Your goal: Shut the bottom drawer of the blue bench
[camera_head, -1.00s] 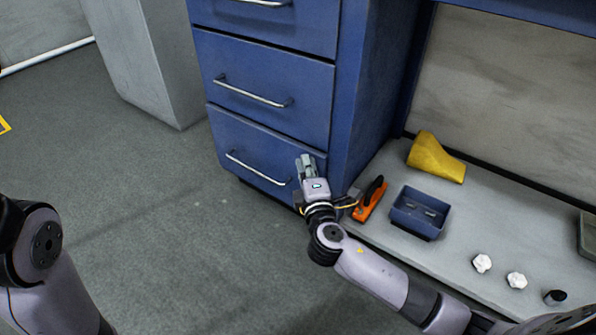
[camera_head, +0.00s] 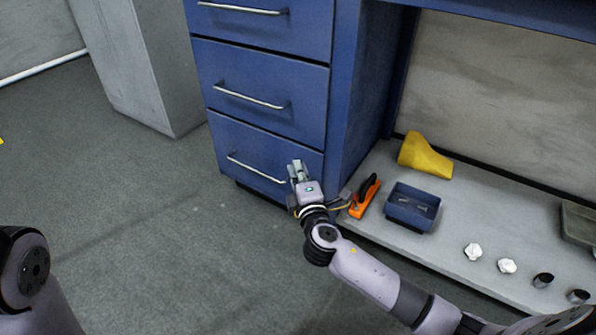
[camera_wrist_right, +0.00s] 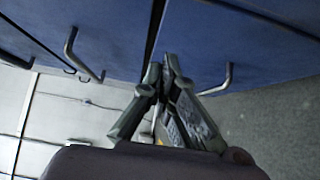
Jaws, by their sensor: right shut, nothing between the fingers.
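The blue bench (camera_head: 354,120) has a column of drawers with bar handles. The bottom drawer (camera_head: 235,138) looks flush or nearly flush with the drawers above; a small remaining gap cannot be ruled out. Its handle (camera_head: 245,165) runs across the front. My right gripper (camera_head: 297,167) is shut and empty at the right part of the bottom drawer's front, beside the handle's right end. In the right wrist view, the closed fingertips (camera_wrist_right: 167,64) are by a dark seam between blue fronts. Whether they touch is unclear. My left gripper is out of view.
On the low shelf (camera_head: 455,225), right of the drawers, are an orange-and-black tool (camera_head: 364,197), a blue bin (camera_head: 412,208), a yellow wedge-shaped piece (camera_head: 424,157) and small white knobs (camera_head: 473,252). A grey cabinet (camera_head: 140,70) stands left. The floor (camera_head: 150,215) before the drawers is clear.

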